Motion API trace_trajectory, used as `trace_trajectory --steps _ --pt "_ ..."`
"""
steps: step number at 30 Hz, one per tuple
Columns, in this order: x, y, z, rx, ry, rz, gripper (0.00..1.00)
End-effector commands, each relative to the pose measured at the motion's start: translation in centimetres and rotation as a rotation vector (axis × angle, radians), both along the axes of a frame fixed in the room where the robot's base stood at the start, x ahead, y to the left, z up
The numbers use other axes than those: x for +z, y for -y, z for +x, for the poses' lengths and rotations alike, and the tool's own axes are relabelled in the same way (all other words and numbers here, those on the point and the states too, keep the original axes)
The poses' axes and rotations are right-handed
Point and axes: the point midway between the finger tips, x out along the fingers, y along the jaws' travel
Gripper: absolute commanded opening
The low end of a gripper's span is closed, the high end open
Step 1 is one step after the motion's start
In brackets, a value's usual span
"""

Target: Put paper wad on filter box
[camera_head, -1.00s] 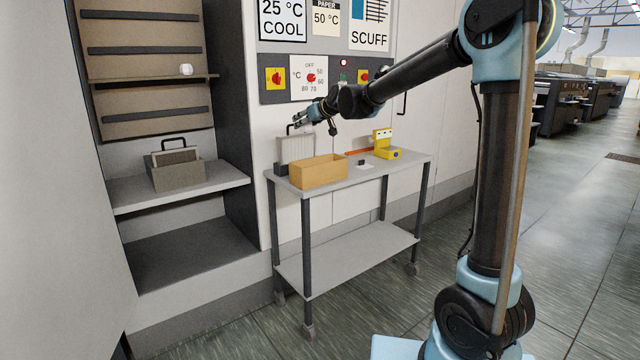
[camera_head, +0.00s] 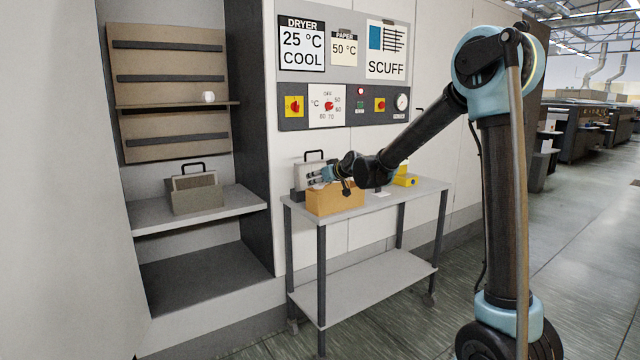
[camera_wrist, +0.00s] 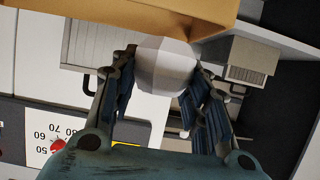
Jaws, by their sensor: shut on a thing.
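In the wrist view, my gripper (camera_wrist: 160,85) is shut on a pale, faceted paper wad (camera_wrist: 166,62), with a finger on each side. A grey filter box (camera_head: 198,200) with a panel and dark handle stands on the cabinet shelf at left; it also shows in the wrist view (camera_wrist: 222,75). Another small white wad (camera_head: 208,97) sits on the ledge above it.
The cardboard box (camera_head: 335,203) stands on a grey cart (camera_head: 420,187). A pale upright panel with a handle (camera_head: 310,172) stands behind it. A yellow object (camera_head: 405,180) is at the cart's right. A dark cabinet side wall (camera_head: 248,130) separates the cart from the shelf (camera_head: 150,216).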

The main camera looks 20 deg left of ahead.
Motion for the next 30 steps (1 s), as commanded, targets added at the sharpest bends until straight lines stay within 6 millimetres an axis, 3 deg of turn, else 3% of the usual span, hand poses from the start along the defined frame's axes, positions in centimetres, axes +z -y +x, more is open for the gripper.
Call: trace_trajectory --steps 27,28,30 --pt "-1.9 0.0 0.0 0.000 0.000 0.000 0.26" --pt "-1.9 0.0 0.0 0.000 0.000 0.000 0.45" --pt "-1.9 0.0 0.0 0.000 0.000 0.000 0.61"
